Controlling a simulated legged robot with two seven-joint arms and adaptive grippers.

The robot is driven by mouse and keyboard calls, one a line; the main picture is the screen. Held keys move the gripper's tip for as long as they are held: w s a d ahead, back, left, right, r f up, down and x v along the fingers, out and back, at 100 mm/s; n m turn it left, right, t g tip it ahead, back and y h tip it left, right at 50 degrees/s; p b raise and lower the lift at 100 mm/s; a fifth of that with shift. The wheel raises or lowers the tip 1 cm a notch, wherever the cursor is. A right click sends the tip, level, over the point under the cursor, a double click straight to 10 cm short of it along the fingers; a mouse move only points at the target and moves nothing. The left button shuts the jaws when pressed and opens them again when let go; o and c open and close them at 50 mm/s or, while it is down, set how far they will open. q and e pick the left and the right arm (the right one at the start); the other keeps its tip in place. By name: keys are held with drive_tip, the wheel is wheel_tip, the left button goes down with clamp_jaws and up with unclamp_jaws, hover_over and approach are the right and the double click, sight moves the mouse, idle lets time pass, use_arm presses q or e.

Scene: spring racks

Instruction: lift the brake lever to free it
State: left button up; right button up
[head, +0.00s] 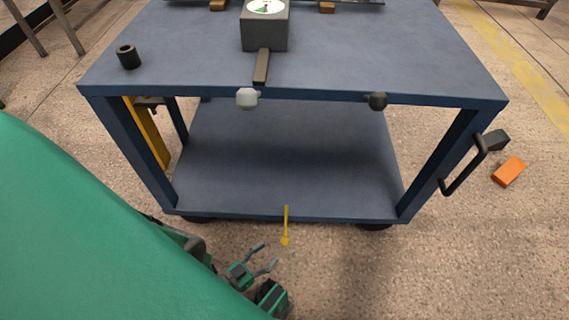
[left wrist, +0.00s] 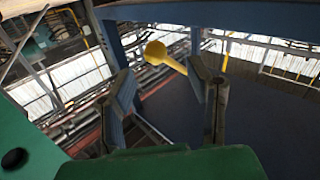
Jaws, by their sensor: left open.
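The brake lever (head: 286,226) is a thin yellow bar with a round knob at its end, sticking out from the front edge of the cart's lower shelf. In the left wrist view the yellow lever (left wrist: 165,58) shows its knob beyond and between my fingertips. My left gripper (head: 262,257) is open and empty, low and just to the left of the lever's knob. It also shows in the left wrist view (left wrist: 165,85), fingers spread to either side. I cannot tell from these views whether a finger touches the lever. My right gripper is not in view.
A blue cart (head: 290,208) stands ahead. Its top holds a grey gauge box (head: 265,32) and a black cup (head: 128,57). Two knobs, light (head: 247,99) and black (head: 377,101), sit on the front edge. A black handle (head: 466,170) juts out right. An orange block (head: 508,171) lies nearby.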

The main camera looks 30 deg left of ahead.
sight(284, 243)
use_arm(q)
drive_tip(key=x, duration=0.2)
drive_tip(key=d+x, duration=0.1)
drive_tip(key=x, duration=0.3)
drive_tip(key=shift+d+r+b, duration=0.2)
drive_tip(key=shift+r+b, duration=0.05)
drive_tip(key=shift+b, duration=0.15)
drive_tip(key=shift+w+a, duration=0.1)
drive_tip(key=shift+w, duration=0.25)
drive_tip(key=shift+w+a+f, duration=0.2)
drive_tip(key=shift+w+a, duration=0.1)
drive_tip(key=shift+w, duration=0.05)
drive_tip(key=shift+d, duration=0.1)
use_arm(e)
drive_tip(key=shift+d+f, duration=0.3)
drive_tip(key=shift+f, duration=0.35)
